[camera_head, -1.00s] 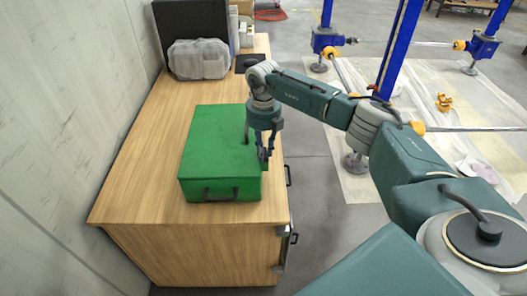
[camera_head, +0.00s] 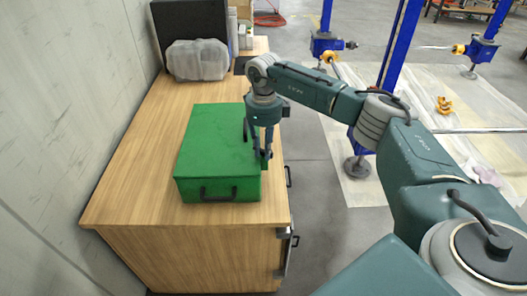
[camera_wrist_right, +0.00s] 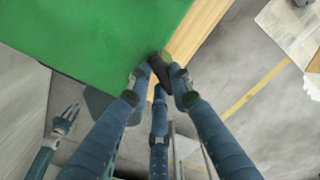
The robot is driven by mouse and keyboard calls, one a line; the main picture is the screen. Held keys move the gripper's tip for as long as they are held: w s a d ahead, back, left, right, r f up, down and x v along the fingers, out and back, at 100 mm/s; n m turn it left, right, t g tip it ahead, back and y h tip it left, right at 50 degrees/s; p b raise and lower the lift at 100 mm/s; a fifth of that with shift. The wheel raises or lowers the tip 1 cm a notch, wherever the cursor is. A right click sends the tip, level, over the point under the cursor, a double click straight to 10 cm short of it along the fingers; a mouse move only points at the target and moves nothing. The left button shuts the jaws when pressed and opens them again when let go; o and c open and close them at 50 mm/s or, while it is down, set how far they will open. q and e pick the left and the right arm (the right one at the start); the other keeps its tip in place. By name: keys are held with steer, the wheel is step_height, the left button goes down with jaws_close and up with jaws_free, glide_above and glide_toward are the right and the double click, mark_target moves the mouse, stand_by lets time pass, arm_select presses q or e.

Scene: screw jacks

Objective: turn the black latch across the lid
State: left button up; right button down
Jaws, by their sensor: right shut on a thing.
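The green case (camera_head: 215,145) stands on the wooden cabinet with its lid down and a black handle (camera_head: 218,193) on its front. My right gripper (camera_head: 266,154) is at the case's right edge, fingers pointing down. In the right wrist view its fingertips (camera_wrist_right: 159,80) are closed on the black latch (camera_wrist_right: 157,66), at the edge of the green lid (camera_wrist_right: 90,35). The latch is mostly hidden by the fingers in the head view. My left gripper (camera_wrist_right: 66,119) shows only in the right wrist view, low at the left, apart from the case, with its fingers spread.
The wooden cabinet top (camera_head: 130,180) is clear left of the case. A grey translucent bin (camera_head: 198,60) and a black panel (camera_head: 185,20) stand at the back. Blue jack posts (camera_head: 396,45) stand on the floor to the right.

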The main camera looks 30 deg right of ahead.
mark_target(264, 152)
steer(key=n+b, duration=0.1)
steer(key=n, duration=0.4)
steer(key=shift+d+r+n, duration=0.1)
steer(key=shift+r+n, duration=0.05)
steer(key=shift+n, duration=0.15)
stand_by(0.4)
steer(key=c, duration=1.5)
jaws_free()
steer(key=shift+c, duration=0.2)
step_height(264, 152, up, 12)
